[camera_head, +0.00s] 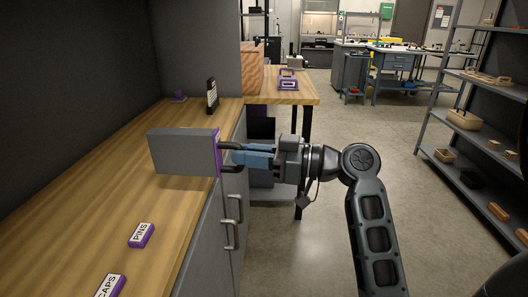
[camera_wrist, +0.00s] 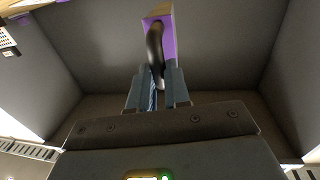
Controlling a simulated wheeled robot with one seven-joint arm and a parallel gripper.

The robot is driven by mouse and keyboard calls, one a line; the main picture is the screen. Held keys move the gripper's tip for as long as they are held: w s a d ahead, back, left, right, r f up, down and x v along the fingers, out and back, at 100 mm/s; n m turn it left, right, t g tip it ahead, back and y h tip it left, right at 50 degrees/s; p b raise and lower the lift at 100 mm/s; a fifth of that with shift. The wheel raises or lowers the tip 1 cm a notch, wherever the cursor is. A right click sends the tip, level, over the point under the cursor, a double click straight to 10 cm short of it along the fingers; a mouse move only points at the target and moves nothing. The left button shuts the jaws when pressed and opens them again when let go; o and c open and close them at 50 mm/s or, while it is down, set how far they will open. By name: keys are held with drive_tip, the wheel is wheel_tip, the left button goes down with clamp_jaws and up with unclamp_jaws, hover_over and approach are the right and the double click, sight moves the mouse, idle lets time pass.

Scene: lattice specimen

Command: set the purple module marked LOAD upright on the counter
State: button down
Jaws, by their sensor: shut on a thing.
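A grey box-shaped module (camera_head: 180,153) with a purple end face (camera_head: 217,153) and a dark handle lies lengthwise at the counter's right edge. No LOAD mark shows on its visible sides. My gripper (camera_head: 237,153) comes from the right and its blue fingers are shut on the handle. In the wrist view the fingers (camera_wrist: 157,88) close around the dark handle (camera_wrist: 155,48), in front of the purple face (camera_wrist: 169,38). I cannot tell whether the module touches the wooden counter (camera_head: 75,225) or hangs just above it.
Purple blocks marked PINS (camera_head: 141,235) and CAPS (camera_head: 110,287) lie on the near counter. A black-and-white upright piece (camera_head: 211,96) stands behind the module. Cabinet doors (camera_head: 231,205) are below the edge. A shelf rack (camera_head: 465,125) stands right, with open floor between.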

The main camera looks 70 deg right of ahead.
sight(205, 174)
drive_tip(key=w+a, duration=0.1)
drive_tip(key=w, duration=0.1)
drive_tip(key=w+a+f, duration=0.1)
drive_tip(key=w, duration=0.2)
drive_tip(key=w+p, duration=0.1)
drive_tip(key=w, duration=0.1)
drive_tip(key=shift+w+a+f, duration=0.35)
drive_tip(key=shift+a, duration=0.05)
drive_tip(key=f+b, duration=0.1)
drive_tip(key=w+f+b, duration=0.1)
drive_tip(key=f+b, duration=0.1)
drive_tip(key=shift+a, duration=0.2)
drive_tip(key=shift+w+a+f+b, duration=0.15)
drive_tip(key=shift+w+f+b, duration=0.35)
drive_tip(key=shift+f+b, duration=0.35)
drive_tip(key=shift+r, duration=0.1)
drive_tip(key=shift+f+b, duration=0.3)
drive_tip(key=shift+b, duration=0.15)
drive_tip(key=c, duration=1)
unclamp_jaws()
drive_tip(key=shift+o, duration=0.2)
drive_tip(key=o, duration=1)
drive_tip(key=shift+c, duration=0.2)
